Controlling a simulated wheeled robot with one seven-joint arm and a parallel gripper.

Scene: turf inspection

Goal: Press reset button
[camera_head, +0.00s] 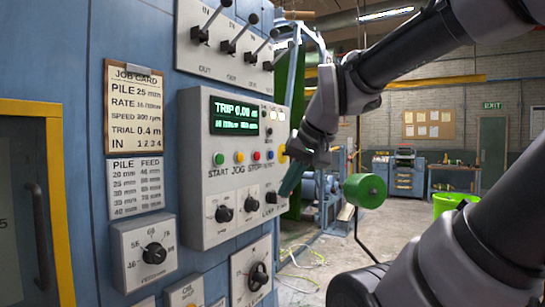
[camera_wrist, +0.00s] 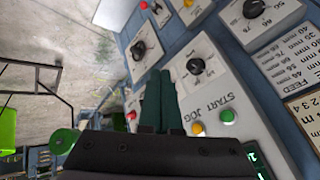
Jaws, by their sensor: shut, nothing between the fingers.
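The grey control panel (camera_head: 240,170) is on the blue cabinet at left, with a row of small buttons below its lit green display (camera_head: 233,116). A blue button (camera_head: 271,154) sits right of the red STOP button (camera_head: 256,155); the label under it is partly legible and seems to read RESET. My gripper (camera_head: 283,192) is right of the row and lower, its dark green fingers together and empty, tips near a black knob (camera_head: 271,197). In the wrist view my gripper (camera_wrist: 160,74) points across the panel; START and JOG show, but the blue button is hidden.
Black knobs (camera_head: 224,213) stick out below the buttons, and levers (camera_head: 240,35) stand out above the panel. Floor beyond the cabinet has loose cables (camera_head: 300,254).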

